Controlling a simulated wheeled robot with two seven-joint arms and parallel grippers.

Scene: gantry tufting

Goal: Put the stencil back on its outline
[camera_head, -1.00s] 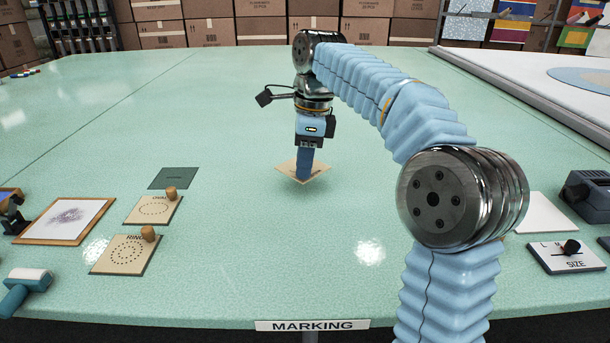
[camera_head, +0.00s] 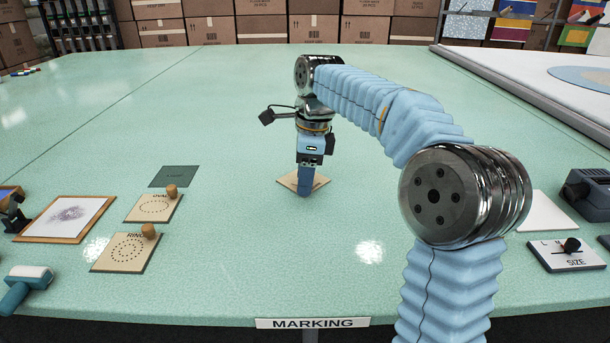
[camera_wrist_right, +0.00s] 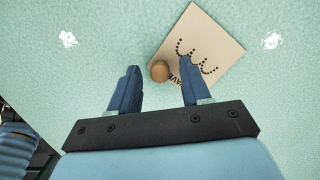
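The stencil, a tan card marked with dotted wave curves (camera_wrist_right: 215,48), lies on the green table and shows partly behind my right gripper in the head view (camera_head: 288,181). Its round wooden knob (camera_wrist_right: 160,72) is near the card's edge. My right gripper (camera_head: 304,190) points down over it. In the right wrist view its fingers (camera_wrist_right: 158,66) are apart, with the knob between or just beyond the tips and a gap on each side. A dark green rectangle (camera_head: 175,177), apparently the outline, is bare at the left, behind the OVAL card. My left gripper is not in view.
The OVAL (camera_head: 145,212) and RING (camera_head: 120,262) stencils with knobs stand in front of the green rectangle. A framed sheet (camera_head: 68,217) and a blue-white roller tool (camera_head: 25,285) are further left. A SIZE panel (camera_head: 565,257) is at right.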

